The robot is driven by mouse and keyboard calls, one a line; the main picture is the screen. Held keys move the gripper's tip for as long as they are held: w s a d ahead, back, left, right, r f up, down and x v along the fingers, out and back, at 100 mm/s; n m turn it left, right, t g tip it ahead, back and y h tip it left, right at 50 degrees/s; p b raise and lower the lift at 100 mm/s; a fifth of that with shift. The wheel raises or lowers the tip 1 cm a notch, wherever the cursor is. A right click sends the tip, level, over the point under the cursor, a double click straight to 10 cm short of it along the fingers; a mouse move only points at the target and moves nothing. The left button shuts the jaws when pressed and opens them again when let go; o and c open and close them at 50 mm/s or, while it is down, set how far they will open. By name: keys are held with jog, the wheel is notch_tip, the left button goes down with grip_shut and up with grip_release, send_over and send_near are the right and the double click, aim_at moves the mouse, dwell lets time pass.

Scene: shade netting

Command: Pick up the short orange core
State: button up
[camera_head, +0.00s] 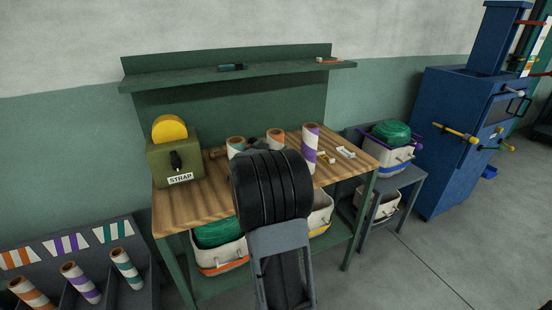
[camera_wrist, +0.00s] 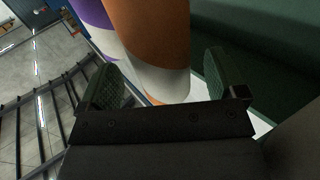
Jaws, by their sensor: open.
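The short orange core (camera_head: 276,136), an orange-and-white striped tube, stands on the wooden bench between a teal-striped core (camera_head: 236,143) and a taller purple-striped core (camera_head: 310,142). My arm hides its lower part in the head view. In the wrist view an orange-and-white core (camera_wrist: 155,40) fills the upper middle, in line with the space between the fingers of my gripper (camera_wrist: 160,84). The fingers are open, one to each side of it in the picture. I cannot tell whether either touches it. My gripper is hidden behind my arm in the head view.
A purple-and-white core (camera_wrist: 96,22) appears close beside the orange one, near the left finger. The green strap box (camera_head: 174,158) stands at the bench's left. Small items (camera_head: 345,152) lie at its right. A rack (camera_head: 90,245) at lower left holds more striped cores.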

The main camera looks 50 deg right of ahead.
jog(key=shift+x, duration=1.6)
jog(key=shift+c, duration=0.4)
jog(key=c, duration=1.3)
